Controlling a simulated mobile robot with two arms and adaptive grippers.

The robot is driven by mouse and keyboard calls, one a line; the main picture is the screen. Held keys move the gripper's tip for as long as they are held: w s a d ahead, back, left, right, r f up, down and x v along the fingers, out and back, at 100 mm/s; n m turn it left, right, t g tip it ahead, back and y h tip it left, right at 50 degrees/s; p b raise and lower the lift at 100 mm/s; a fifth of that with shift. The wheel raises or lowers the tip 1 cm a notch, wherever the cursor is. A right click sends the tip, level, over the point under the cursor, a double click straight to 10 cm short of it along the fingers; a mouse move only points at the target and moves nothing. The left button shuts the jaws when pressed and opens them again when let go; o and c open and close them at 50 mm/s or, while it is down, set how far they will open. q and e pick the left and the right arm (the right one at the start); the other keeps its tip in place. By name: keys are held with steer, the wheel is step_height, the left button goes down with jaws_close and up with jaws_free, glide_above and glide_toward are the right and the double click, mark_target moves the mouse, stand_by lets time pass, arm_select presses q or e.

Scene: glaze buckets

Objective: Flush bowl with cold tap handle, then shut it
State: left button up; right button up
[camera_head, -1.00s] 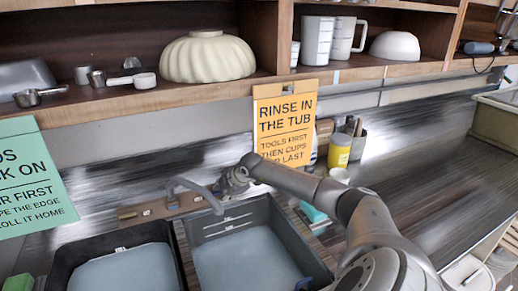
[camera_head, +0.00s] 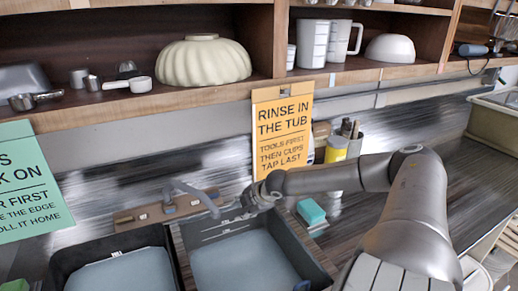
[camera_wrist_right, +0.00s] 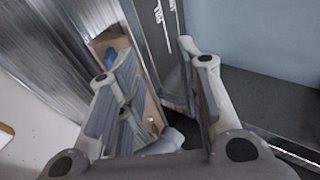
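A grey tap (camera_head: 192,194) curves over two dark sink basins from a wooden strip (camera_head: 130,217) at the wall. Small fittings on the strip beside the spout look like handles; which is cold I cannot tell. The right basin (camera_head: 317,268) and left basin (camera_head: 62,272) both have pale blue-grey floors. My right gripper (camera_head: 236,209) is just right of the spout, over the right basin's back edge. In the right wrist view my right gripper (camera_wrist_right: 160,100) has its fingers apart, with the strip (camera_wrist_right: 110,42) and a grey part beyond them. My left gripper is not in view.
A shelf above holds a cream fluted bowl (camera_head: 204,60), a white bowl (camera_head: 391,48) and jugs. An orange sign (camera_head: 283,130) hangs behind my right arm. A teal sponge (camera_head: 311,211) lies right of the basins. The right counter has free room.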

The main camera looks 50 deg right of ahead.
steer(key=s+a, duration=0.1)
steer(key=s, duration=0.6)
stand_by(0.7)
steer(key=shift+s+a, duration=0.1)
stand_by(0.3)
